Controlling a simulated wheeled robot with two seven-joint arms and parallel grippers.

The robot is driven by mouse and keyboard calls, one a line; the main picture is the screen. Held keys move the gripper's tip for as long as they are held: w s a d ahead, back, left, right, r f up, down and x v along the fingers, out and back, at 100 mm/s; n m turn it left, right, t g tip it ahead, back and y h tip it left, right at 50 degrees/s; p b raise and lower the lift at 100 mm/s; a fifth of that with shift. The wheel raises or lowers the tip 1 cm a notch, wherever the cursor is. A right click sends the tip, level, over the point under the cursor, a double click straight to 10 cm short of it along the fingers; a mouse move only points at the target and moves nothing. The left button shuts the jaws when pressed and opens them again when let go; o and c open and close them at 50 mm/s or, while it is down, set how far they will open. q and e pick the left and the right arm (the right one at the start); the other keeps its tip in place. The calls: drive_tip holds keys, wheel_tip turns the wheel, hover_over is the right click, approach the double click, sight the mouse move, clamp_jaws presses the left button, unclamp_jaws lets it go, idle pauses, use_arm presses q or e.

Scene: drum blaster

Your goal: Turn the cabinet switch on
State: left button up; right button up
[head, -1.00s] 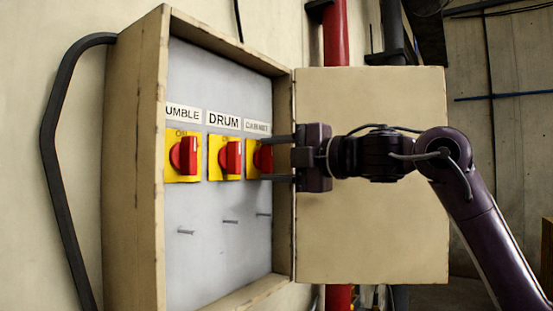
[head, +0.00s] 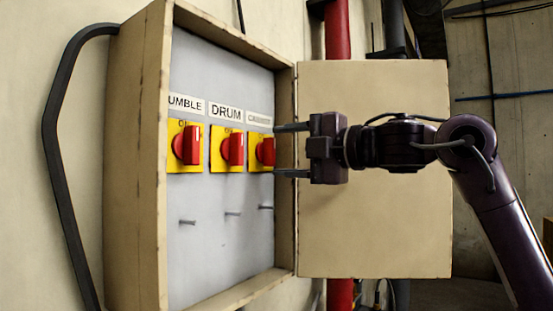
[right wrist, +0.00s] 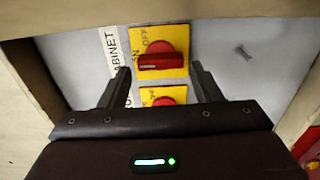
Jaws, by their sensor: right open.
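The cabinet switch (head: 266,152) is the rightmost of three red knobs on yellow plates inside the open box. In the right wrist view its knob (right wrist: 160,62) lies between my finger lines, beside the CABINET label (right wrist: 121,58). Its bar lies across that picture, with ON printed by its left end and OFF above. In the head view the bar looks upright. My right gripper (head: 275,150) is open and empty, one finger above and one below the knob, with the tips close to the plate. Contact cannot be told. My left gripper is out of view.
The DRUM switch (head: 231,149) and the UMBLE-labelled switch (head: 186,146) sit to the left. Several small pegs (head: 233,213) stick out below. The box's right wall and open door (head: 375,220) lie close beside and behind my right gripper.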

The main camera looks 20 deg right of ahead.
drive_tip(key=b+v, duration=0.1)
drive_tip(key=v, duration=0.4)
drive_tip(key=shift+b, duration=0.35)
